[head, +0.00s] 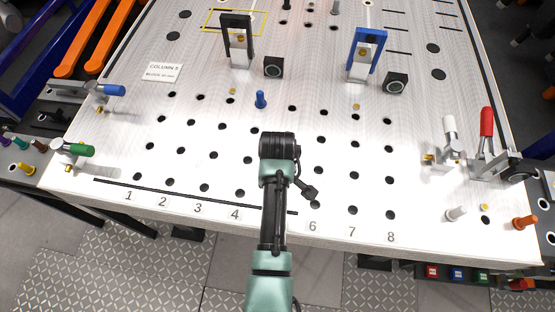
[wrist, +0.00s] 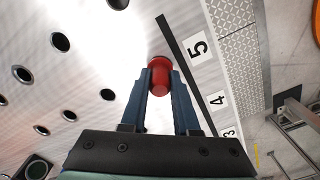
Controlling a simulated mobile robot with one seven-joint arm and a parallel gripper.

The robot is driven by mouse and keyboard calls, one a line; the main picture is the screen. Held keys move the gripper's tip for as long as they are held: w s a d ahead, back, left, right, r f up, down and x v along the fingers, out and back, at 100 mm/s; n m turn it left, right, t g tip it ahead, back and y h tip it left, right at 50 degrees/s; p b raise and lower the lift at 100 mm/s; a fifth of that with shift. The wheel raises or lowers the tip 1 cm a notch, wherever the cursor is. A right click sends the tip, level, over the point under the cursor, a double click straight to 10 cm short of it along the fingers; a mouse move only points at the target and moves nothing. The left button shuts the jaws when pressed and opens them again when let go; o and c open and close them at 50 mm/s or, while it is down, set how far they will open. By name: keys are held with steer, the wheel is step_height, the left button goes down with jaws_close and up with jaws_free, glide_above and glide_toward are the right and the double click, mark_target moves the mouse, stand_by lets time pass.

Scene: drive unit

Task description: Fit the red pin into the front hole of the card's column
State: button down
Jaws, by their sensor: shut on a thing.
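My gripper (wrist: 161,84) is shut on the red pin (wrist: 159,70), seen in the wrist view between the two blue fingers. The pin's round red end shows above the plate beside the black line and the number 5 (wrist: 198,49). Its lower end is hidden, so I cannot tell if it touches the plate or a hole. In the head view my arm covers the gripper, the pin, the number 5 and the front holes around it. The card (head: 162,72) lies at the left of the plate; its first line starts with COLUMN, but the character after it is unclear.
A blue pin (head: 260,100) stands in the plate behind my arm. A black upright bracket (head: 238,42) and a blue one (head: 366,56) stand farther back, with dark blocks beside them. Toggle clamps stand at the left and right edges. Several front holes are open.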

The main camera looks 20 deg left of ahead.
stand_by(0.3)
steer(key=c, duration=0.6)
jaws_free()
steer(key=shift+r+p, duration=0.65)
steer(key=shift+r, duration=5.85)
